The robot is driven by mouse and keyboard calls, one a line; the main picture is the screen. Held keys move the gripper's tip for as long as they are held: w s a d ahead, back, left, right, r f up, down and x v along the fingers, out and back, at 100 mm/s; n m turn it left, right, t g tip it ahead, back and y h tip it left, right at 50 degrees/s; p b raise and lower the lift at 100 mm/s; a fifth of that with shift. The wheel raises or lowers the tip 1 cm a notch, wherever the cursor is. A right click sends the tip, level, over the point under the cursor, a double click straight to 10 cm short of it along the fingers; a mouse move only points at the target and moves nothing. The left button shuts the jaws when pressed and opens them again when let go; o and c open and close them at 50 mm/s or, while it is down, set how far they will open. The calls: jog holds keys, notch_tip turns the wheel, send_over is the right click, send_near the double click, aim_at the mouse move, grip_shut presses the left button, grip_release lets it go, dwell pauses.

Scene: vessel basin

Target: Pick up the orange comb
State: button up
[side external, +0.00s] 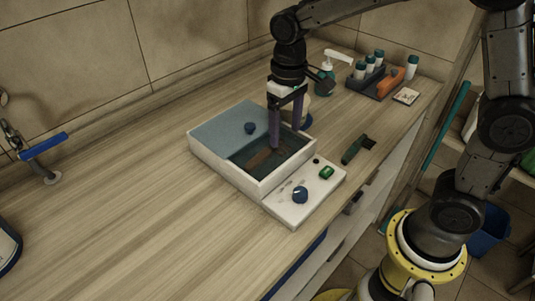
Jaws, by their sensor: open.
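A white box (233,172) with a blue-grey cover (228,128) stands on the counter, its right part open over a dark basin (285,153). A dull orange-brown flat piece (259,158) lies in the basin; I cannot tell if it is the comb. A brighter orange piece (391,82) lies in a dark rack at the back right; its shape is too small to make out. My gripper (288,138) points down over the basin, its two purple fingers apart. The left finger reaches down into the opening, right of the orange-brown piece. I see nothing between the fingers.
A control panel with a blue knob (300,195) joins the box's front. The dark rack (366,88) with capped tubes and a pump bottle (327,75) stand behind.

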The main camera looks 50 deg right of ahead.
aim_at(285, 149)
notch_tip(285, 149, down, 4)
jog(key=shift+d+f, duration=0.1)
grip_shut()
dwell(0.5)
